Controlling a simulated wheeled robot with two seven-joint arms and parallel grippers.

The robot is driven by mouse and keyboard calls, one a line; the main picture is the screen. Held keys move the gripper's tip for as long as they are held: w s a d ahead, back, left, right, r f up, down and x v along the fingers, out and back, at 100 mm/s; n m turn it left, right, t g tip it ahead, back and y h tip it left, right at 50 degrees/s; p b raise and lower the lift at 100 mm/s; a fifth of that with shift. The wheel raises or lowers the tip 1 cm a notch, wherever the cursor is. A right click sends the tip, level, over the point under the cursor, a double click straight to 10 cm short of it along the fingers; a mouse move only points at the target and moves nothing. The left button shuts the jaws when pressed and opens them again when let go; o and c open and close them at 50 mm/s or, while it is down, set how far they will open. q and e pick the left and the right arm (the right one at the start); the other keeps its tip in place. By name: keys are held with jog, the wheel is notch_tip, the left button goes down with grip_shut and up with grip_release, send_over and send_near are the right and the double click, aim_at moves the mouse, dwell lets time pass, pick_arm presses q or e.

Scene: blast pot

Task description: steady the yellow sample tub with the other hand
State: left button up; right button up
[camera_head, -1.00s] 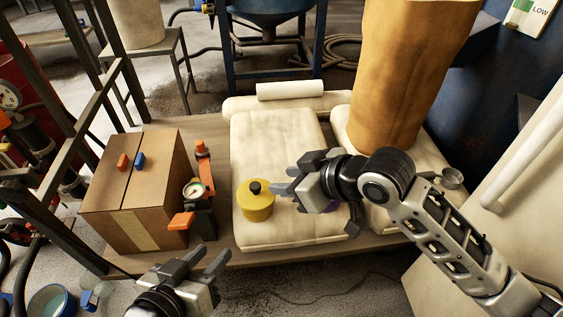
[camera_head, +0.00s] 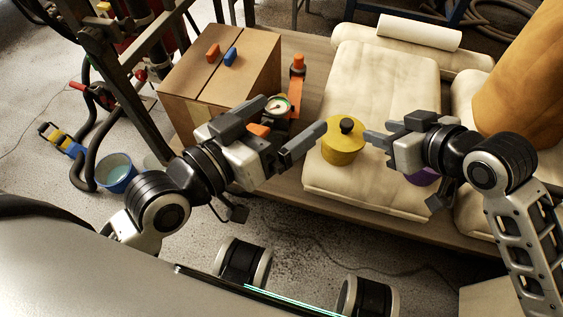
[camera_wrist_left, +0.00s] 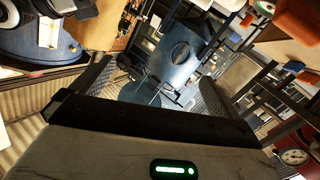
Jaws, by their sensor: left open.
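The yellow sample tub (camera_head: 342,151), with a dark knob on its lid, stands upright on the pale cushion (camera_head: 385,75) in the head view.
A cardboard box (camera_head: 215,75) with orange and blue pieces on top stands behind my left gripper. A gauge (camera_head: 278,106) with orange parts is close beside that gripper. A purple thing (camera_head: 422,177) is partly hidden under my right gripper. A white roll (camera_head: 420,31) lies behind.

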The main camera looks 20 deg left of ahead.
pick_arm(q)
jog(key=w+a+f+m+y, duration=0.1)
jog(key=a+f+m+y, duration=0.1)
jog(key=a+f, duration=0.25)
jog(key=m+g+h, duration=0.3)
jog(key=m+h, duration=0.2)
jog(key=h, duration=0.1)
send_near(326, 148)
jog(key=x, duration=1.2)
jog(key=shift+w+d+r, duration=0.1)
jog(key=shift+w+d, duration=0.1)
jog(key=shift+d, duration=0.05)
jog(key=c, duration=1)
